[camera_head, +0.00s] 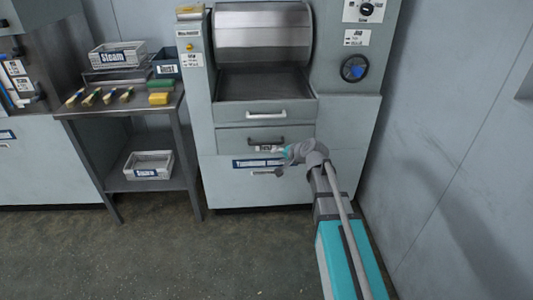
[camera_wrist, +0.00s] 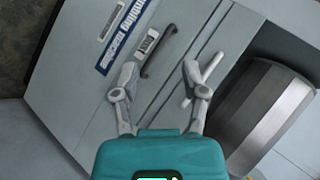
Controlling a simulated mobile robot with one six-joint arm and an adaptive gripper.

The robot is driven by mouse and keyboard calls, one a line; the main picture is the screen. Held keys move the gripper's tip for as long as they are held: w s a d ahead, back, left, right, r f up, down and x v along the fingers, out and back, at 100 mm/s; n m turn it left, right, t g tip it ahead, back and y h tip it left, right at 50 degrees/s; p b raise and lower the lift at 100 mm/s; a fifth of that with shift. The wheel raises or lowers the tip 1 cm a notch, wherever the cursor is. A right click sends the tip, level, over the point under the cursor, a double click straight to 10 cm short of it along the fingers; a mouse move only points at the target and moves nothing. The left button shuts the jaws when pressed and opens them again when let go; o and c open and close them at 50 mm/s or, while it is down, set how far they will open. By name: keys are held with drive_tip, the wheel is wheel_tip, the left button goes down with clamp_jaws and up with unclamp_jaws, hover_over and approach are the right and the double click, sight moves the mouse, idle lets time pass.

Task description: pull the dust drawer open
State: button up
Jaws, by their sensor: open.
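The drawer with a dark bar handle (camera_head: 266,142) is in the middle of the machine's front and looks shut. In the wrist view the dark handle (camera_wrist: 158,51) lies ahead of the gap between my fingers, tilted in the picture. My gripper (camera_wrist: 160,72) is open and empty, with one finger on each side of that handle's line; I cannot tell whether it touches. In the head view my gripper (camera_head: 288,155) is just right of the handle.
A light handle (camera_head: 266,114) is on the drawer above; it shows by my right finger in the wrist view (camera_wrist: 207,72). A side table (camera_head: 120,109) stands left. The floor in front is clear.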

sight(268, 144)
drive_tip(key=w+d+f+m+t+b, duration=0.2)
drive_tip(key=w+f+m+t+b, duration=0.3)
drive_tip(key=w+b, duration=0.7)
wheel_tip(268, 144, down, 5)
drive_tip(key=m+b, duration=0.2)
drive_tip(key=b, duration=0.1)
drive_tip(key=shift+r+m+t+b, duration=0.15)
drive_tip(key=shift+m+t+b, duration=0.15)
drive_tip(key=shift+t, duration=0.1)
drive_tip(key=shift+w, duration=0.1)
drive_tip(key=b+x, duration=0.2)
drive_tip(key=x, duration=1.1)
drive_tip(key=shift+w, duration=0.35)
clamp_jaws()
